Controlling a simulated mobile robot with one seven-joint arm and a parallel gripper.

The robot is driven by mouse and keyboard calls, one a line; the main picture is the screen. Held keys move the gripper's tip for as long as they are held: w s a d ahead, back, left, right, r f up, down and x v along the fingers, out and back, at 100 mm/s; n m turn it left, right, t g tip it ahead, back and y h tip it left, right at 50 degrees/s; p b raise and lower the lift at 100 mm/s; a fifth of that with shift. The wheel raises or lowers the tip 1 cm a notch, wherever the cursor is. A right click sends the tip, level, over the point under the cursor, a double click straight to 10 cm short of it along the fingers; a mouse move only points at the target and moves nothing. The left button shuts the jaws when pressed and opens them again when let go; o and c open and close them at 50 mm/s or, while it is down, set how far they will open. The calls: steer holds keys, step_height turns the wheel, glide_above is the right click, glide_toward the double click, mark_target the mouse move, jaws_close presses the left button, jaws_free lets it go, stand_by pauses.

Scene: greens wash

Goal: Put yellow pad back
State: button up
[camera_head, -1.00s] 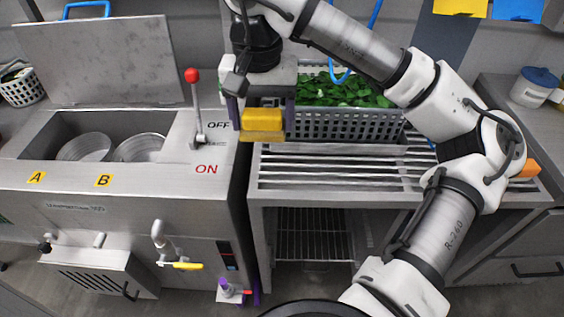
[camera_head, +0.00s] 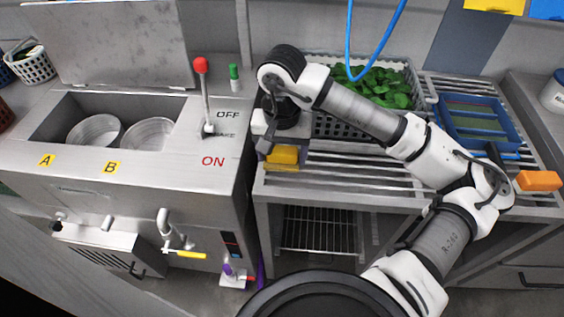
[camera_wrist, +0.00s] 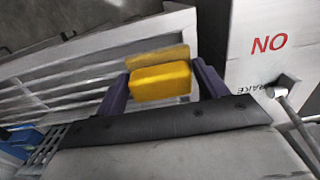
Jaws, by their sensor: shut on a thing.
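The yellow pad (camera_head: 284,156) is held between the fingers of my gripper (camera_head: 279,158), near the left end of the slatted rack. The wrist view shows the pad (camera_wrist: 160,82) as a yellow block with a paler yellow layer, with a purple finger on each side. My gripper (camera_wrist: 160,85) is shut on it. Slats show behind the pad; whether it touches them I cannot tell. In the head view my arm partly hides the rack. An orange block (camera_head: 538,181) lies at the rack's right end.
A grey crate of greens (camera_head: 412,75) stands at the back of the slatted rack (camera_head: 345,172). A blue tray (camera_head: 480,146) sits on its right part. Left is the steel machine with a red-knobbed lever (camera_head: 205,95), a green-capped item (camera_head: 234,75) and an open basin.

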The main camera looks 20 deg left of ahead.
mark_target(282, 163)
step_height(282, 163, down, 5)
steer(key=shift+f+p, duration=0.1)
steer(key=shift+p, duration=0.3)
steer(key=shift+f+b, duration=0.2)
steer(key=shift+b, duration=0.2)
steer(key=o, duration=1)
steer(key=shift+r, duration=0.1)
steer(key=shift+r, duration=0.1)
steer(key=shift+r+p, duration=0.2)
steer(key=shift+p, duration=0.35)
steer(key=shift+w+r+b, duration=0.15)
steer(key=shift+r+b, duration=0.2)
steer(key=shift+b, duration=0.1)
step_height(282, 163, up, 11)
steer(key=shift+b, duration=1.05)
